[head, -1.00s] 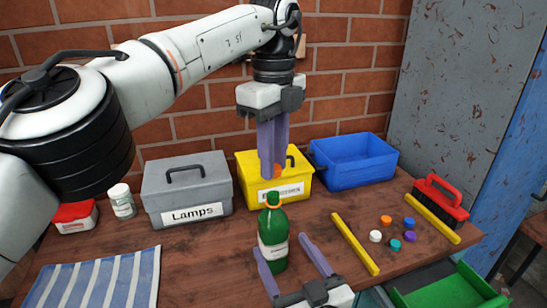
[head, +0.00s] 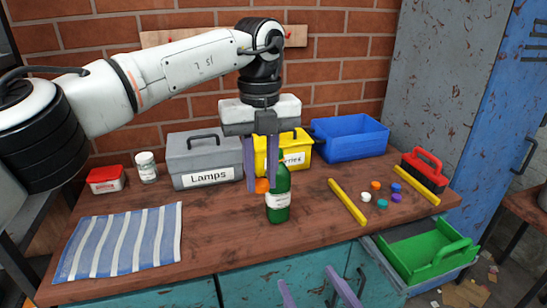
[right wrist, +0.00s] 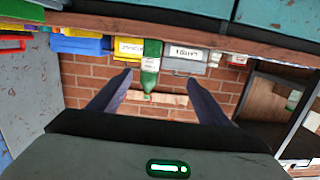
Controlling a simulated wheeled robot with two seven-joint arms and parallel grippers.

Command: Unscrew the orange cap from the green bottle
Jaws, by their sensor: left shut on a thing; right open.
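The green bottle (head: 278,203) stands upright on the workbench with a white label, its neck bare of the cap. It also shows upside down in the right wrist view (right wrist: 150,77). My left gripper (head: 260,188) points down, its purple fingers shut on the orange cap (head: 262,186). The cap is off the bottle, in front of it and to its left, lower than the bottle's mouth. My right gripper (head: 308,275) is open and empty at the bottom of the head view, in front of the bench edge. Its spread fingers show in the right wrist view (right wrist: 160,78).
Behind stand a grey Lamps box (head: 205,160), a yellow box (head: 297,152) and a blue bin (head: 350,137). Two yellow bars (head: 347,201) flank several loose caps (head: 382,203).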

